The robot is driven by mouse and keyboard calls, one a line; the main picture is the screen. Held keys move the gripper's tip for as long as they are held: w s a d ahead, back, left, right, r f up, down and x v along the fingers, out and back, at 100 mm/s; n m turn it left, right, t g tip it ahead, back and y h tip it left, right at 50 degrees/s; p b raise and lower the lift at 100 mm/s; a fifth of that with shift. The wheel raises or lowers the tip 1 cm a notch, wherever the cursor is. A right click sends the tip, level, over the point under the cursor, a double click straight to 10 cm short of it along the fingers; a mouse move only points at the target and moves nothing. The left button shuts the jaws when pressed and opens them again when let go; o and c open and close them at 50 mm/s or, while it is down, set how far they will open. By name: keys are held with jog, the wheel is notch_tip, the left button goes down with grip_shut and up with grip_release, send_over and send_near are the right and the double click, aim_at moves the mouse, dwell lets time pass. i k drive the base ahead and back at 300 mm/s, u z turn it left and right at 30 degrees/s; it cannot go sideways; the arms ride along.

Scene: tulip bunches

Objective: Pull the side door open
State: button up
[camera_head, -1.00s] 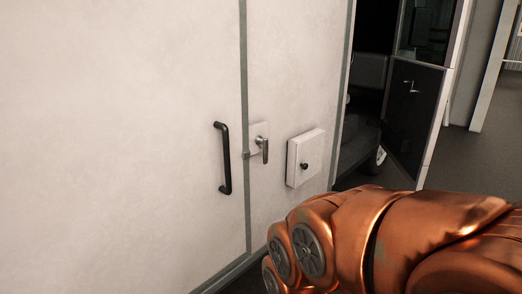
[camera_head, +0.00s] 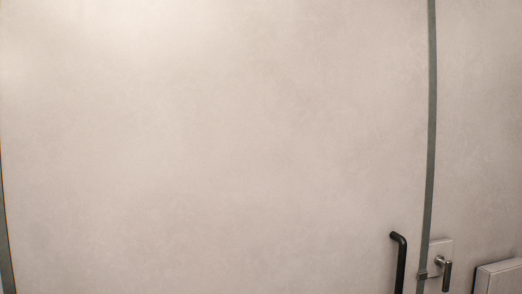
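The side door is a large pale panel (camera_head: 210,140) that fills most of the view. A grey-green seam (camera_head: 431,120) runs down its right edge, and the door looks shut against it. A black bar handle (camera_head: 400,262) stands on the door near the lower right, its lower end cut off by the frame. Just right of the seam is a metal lever latch (camera_head: 444,270) on a small pale plate, its lever hanging down. My gripper is not in view.
A pale box (camera_head: 499,278) sticks out from the wall at the lower right corner, partly cut off. A grey strip (camera_head: 6,240) runs down the left edge. The floor does not show.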

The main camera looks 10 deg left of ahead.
aim_at(147, 146)
jog(key=u, duration=0.5)
jog(key=k, duration=0.6)
jog(key=u, duration=0.65)
jog(key=i, duration=0.9)
jog(key=z, duration=0.4)
